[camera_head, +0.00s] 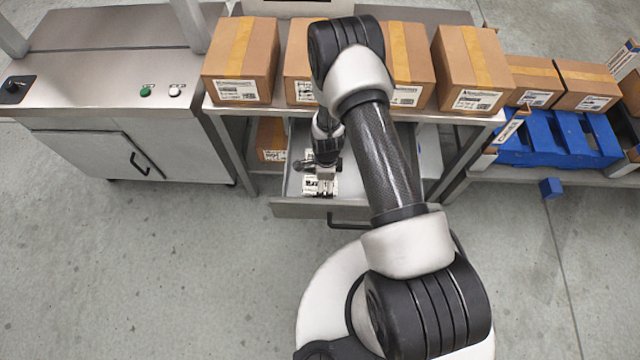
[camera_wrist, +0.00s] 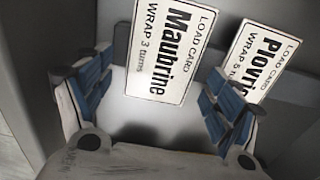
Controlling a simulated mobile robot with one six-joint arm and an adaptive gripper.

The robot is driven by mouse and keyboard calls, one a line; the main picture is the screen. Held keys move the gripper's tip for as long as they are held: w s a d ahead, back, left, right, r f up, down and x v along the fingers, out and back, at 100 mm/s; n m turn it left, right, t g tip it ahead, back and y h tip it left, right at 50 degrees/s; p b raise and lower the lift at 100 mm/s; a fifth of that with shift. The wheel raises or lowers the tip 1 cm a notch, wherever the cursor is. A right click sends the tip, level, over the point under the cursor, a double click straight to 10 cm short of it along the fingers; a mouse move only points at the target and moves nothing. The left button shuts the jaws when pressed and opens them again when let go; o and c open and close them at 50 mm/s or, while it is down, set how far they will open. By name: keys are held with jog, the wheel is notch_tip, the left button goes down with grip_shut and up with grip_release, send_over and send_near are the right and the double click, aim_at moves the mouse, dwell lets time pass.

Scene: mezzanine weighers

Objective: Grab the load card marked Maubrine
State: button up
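The Maubrine load card (camera_wrist: 170,52) is a white card with black print, "WRAP 3 turns", in the upper middle of the wrist view. A second load card (camera_wrist: 264,62), its name partly hidden and starting "Plovi", is to its right. My gripper (camera_wrist: 160,103) is open, its blue-padded fingers apart to the left and right. The Maubrine card shows between and beyond the fingertips; I see no grip on it. The right finger overlaps the second card's lower edge. In the head view my gripper (camera_head: 319,181) is down over an open drawer (camera_head: 292,208); the card names are unreadable there.
The drawer's walls surround my gripper. Taped cardboard boxes (camera_head: 240,60) stand on the bench above it. A steel cabinet (camera_head: 100,95) is at left. Blue pallets (camera_head: 560,140) and smaller boxes are at right, with a small blue cube (camera_head: 550,188) by the shelf edge.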

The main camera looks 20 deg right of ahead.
jog(key=c, duration=0.8)
jog(key=shift+r, duration=0.15)
